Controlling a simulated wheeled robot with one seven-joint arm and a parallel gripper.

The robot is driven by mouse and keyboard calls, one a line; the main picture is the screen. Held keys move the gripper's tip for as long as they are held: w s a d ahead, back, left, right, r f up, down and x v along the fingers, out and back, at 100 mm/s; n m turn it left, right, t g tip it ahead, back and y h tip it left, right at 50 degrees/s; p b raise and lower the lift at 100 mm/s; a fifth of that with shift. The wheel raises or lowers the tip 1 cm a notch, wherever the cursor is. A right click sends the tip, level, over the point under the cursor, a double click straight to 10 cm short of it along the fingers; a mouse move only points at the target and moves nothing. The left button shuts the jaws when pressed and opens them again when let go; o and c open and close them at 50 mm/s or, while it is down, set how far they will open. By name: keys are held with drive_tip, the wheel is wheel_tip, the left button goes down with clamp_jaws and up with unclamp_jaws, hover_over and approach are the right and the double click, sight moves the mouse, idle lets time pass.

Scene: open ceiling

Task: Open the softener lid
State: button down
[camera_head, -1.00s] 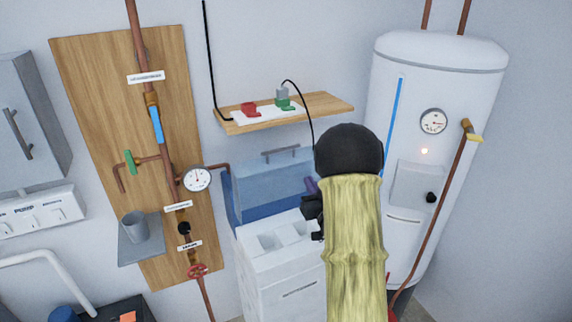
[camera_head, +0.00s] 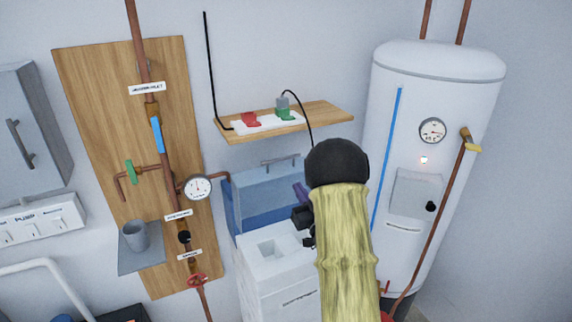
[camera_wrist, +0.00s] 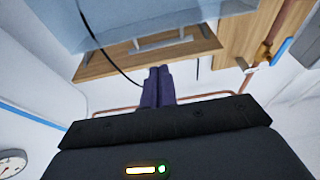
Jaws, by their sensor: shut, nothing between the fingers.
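The softener is a white cabinet (camera_head: 262,277) with square openings in its top, low in the middle of the head view. Its translucent blue lid (camera_head: 262,190) stands raised at the back, with a grey handle (camera_head: 281,160) along its upper edge. The lid (camera_wrist: 120,18) and handle (camera_wrist: 160,43) also show at the top of the wrist view. My gripper (camera_head: 299,191) is at the right of the lid, partly hidden by my arm. In the wrist view my purple fingers (camera_wrist: 158,84) are together and empty, below the handle and apart from it in the picture.
A wooden shelf (camera_head: 325,113) with red and green plugs and a hanging black cable is above the lid. A white tank (camera_head: 390,150) stands close on the right. A pipe board with a gauge (camera_head: 197,187) is on the left.

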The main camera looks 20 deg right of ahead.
sight(281, 160)
drive_tip(key=p+x, duration=0.4)
drive_tip(key=x, duration=0.4)
drive_tip(key=shift+w+a+r, duration=0.1)
drive_tip(key=shift+w+r, duration=0.1)
drive_tip(key=shift+w, duration=0.5)
drive_tip(key=shift+w, duration=0.15)
